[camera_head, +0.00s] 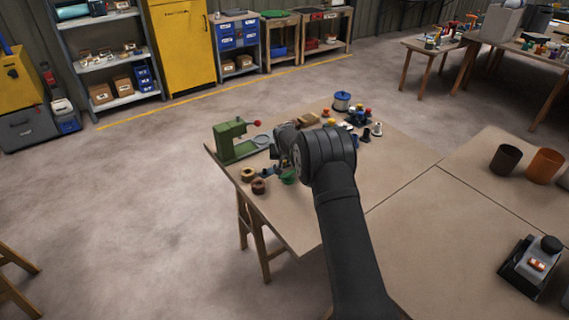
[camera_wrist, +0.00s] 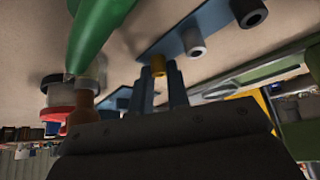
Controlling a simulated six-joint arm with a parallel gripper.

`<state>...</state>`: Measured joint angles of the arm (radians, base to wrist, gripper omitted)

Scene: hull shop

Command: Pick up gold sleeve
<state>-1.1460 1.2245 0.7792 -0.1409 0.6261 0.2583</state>
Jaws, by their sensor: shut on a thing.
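The gold sleeve (camera_wrist: 159,66) shows in the wrist view as a small gold ring between the two dark fingers of my gripper (camera_wrist: 160,75), which is shut on it. It lies at the near end of a blue strip (camera_wrist: 180,30); I cannot tell whether it touches the strip. A grey sleeve (camera_wrist: 193,43) and a dark sleeve (camera_wrist: 248,12) stand on the strip, in line with it. In the head view my gripper (camera_head: 272,173) is low over the table's left part, and my arm hides most of it. The gold sleeve cannot be made out there.
A green press (camera_head: 235,141) stands at the table's left edge. Tan (camera_head: 247,174) and brown (camera_head: 259,186) rings and a green cup (camera_head: 289,177) are close to my gripper. The near tabletop (camera_head: 440,240) is mostly clear.

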